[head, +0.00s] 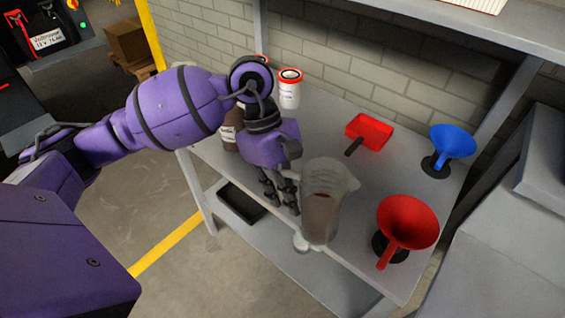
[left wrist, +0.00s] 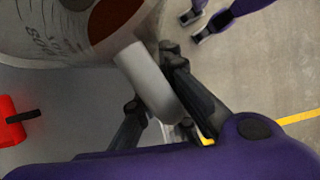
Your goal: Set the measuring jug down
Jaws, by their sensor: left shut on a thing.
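The measuring jug (head: 322,218) is grey and see-through, with a reddish-brown content. It looks roughly upright at the front edge of the grey bench (head: 345,150); I cannot tell whether its base touches the top. My left gripper (head: 281,205) is shut on its handle, on the jug's left side in the head view. In the left wrist view the jug (left wrist: 60,45) fills the upper left, and its pale handle (left wrist: 148,82) lies between my left fingers (left wrist: 155,110). What looks like my right gripper (left wrist: 196,26) shows small at the top right, over the floor, away from the jug.
A red funnel (head: 408,222) stands right of the jug, with a blue funnel (head: 452,142) behind it. A red dustpan-like tool (head: 370,132) and a white tub with a red lid (head: 290,92) are farther back. A small white round thing (head: 302,242) shows beside the jug's base.

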